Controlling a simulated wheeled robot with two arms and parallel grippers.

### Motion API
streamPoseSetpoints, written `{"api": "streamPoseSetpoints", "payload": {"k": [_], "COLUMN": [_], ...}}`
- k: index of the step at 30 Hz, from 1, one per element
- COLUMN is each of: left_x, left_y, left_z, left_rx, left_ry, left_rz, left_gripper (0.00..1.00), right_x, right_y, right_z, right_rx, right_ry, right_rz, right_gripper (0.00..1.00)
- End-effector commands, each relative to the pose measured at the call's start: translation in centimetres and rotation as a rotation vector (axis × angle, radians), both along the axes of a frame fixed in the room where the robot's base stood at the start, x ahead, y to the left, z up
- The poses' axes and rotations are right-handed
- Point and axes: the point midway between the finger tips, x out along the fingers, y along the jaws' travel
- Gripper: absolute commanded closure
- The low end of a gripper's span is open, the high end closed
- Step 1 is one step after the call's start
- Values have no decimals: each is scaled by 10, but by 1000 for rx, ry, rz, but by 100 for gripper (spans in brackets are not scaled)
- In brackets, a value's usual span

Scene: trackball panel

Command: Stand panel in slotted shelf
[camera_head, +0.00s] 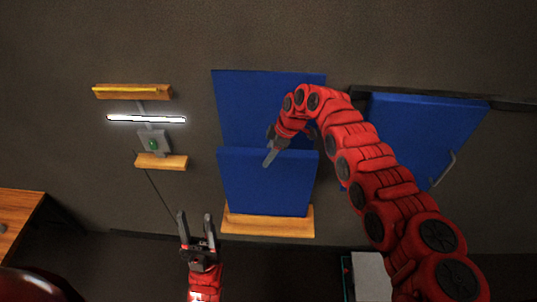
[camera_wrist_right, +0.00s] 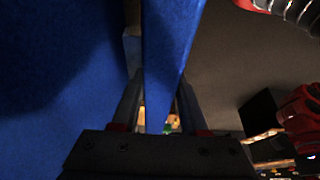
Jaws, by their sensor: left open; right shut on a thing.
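A blue panel (camera_head: 265,190) stands upright in front of the wall, its lower edge at the wooden shelf (camera_head: 268,226). I cannot tell whether that edge sits in a slot or just above the shelf. My right gripper (camera_head: 270,157) is shut on the panel's top edge. In the right wrist view the panel (camera_wrist_right: 165,60) runs between the two fingers (camera_wrist_right: 160,105). My left gripper (camera_head: 195,215) is open and empty, low and to the left of the shelf, apart from the panel.
Another blue board (camera_head: 265,100) is behind the panel. A blue door-like board (camera_head: 415,140) with a handle (camera_head: 444,168) is at the right, partly behind my right arm. Small wooden ledges (camera_head: 161,162), a bright lamp bar (camera_head: 146,119) and a green button (camera_head: 153,144) are on the left wall.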

Motion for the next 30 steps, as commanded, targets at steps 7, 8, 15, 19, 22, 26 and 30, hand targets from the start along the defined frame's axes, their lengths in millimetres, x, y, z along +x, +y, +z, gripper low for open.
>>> {"api": "streamPoseSetpoints", "payload": {"k": [7, 8, 15, 19, 22, 26, 30], "left_x": [0, 0, 0, 0, 0, 0, 0], "left_y": [0, 0, 0, 0, 0, 0, 0], "left_z": [-4, -4, -8, -10, -11, -13, -15], "left_rx": [0, 0, 0, 0, 0, 0, 0], "left_ry": [0, 0, 0, 0, 0, 0, 0], "left_rz": [0, 0, 0, 0, 0, 0, 0], "left_gripper": [50, 50, 50, 50, 50, 50, 50], "right_x": [0, 0, 0, 0, 0, 0, 0], "right_y": [0, 0, 0, 0, 0, 0, 0], "right_z": [-3, -4, -7, -9, -10, -12, -14], "right_rx": [1, 1, 1, 1, 1, 1, 1], "right_ry": [-1, -1, -1, -1, 0, 0, -1], "right_rz": [0, 0, 0, 0, 0, 0, 0], "right_gripper": [100, 100, 100, 100, 100, 100, 100]}}
